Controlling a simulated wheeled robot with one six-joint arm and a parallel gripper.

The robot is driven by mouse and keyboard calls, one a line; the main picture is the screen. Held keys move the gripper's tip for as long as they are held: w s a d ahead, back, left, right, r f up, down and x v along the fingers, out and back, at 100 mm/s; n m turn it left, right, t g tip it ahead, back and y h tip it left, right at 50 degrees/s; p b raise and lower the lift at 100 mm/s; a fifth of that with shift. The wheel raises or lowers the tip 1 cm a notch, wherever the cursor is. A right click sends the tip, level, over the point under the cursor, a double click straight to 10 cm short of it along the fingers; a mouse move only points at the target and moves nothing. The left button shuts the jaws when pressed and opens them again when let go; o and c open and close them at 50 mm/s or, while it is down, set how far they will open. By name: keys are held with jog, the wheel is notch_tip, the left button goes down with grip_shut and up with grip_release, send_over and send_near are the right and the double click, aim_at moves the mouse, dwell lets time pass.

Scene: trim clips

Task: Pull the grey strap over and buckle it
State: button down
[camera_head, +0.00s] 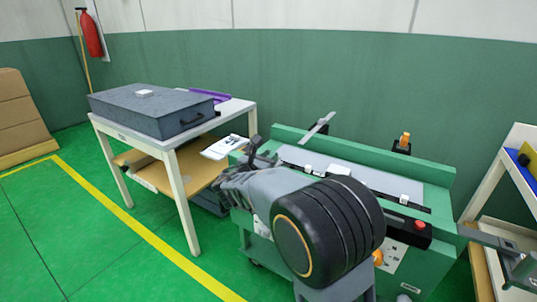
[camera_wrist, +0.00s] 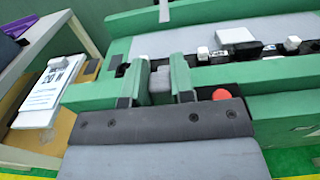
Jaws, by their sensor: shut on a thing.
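A thin grey strap (camera_head: 318,126) rises at a slant near the back left edge of the green bench (camera_head: 440,172). In the wrist view what looks like its lower part (camera_wrist: 163,10) shows at the top edge. My gripper (camera_wrist: 160,80) is shut on a small light grey block (camera_wrist: 160,88), whose identity I cannot tell. In the head view my gripper (camera_head: 252,152) is at the bench's left end, its grip partly hidden by my arm. White blocks (camera_head: 338,170) and dark clip-like parts (camera_wrist: 272,50) line the grey panel (camera_head: 375,177). I cannot make out the buckle.
A red button (camera_head: 420,225) sits on the bench's front right. An orange-topped black fixture (camera_head: 403,143) stands at its back. At left, a white table (camera_head: 243,104) bears a grey case (camera_head: 150,108); a white labelled box (camera_head: 222,147) is below. A shelf (camera_head: 518,150) stands at right.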

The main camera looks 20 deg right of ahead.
jog(key=shift+s+a+f, duration=0.15)
jog(key=shift+a, duration=0.1)
jog(key=c, duration=1.1)
grip_release()
jog(key=shift+s+a, duration=0.1)
jog(key=shift+a, duration=0.05)
jog(key=shift+c, duration=0.2)
jog(key=shift+o, duration=0.9)
jog(key=p+v, duration=0.3)
jog(key=v, duration=1)
jog(key=shift+s+a, duration=0.15)
jog(key=shift+s, duration=0.1)
jog(key=shift+r, duration=0.2)
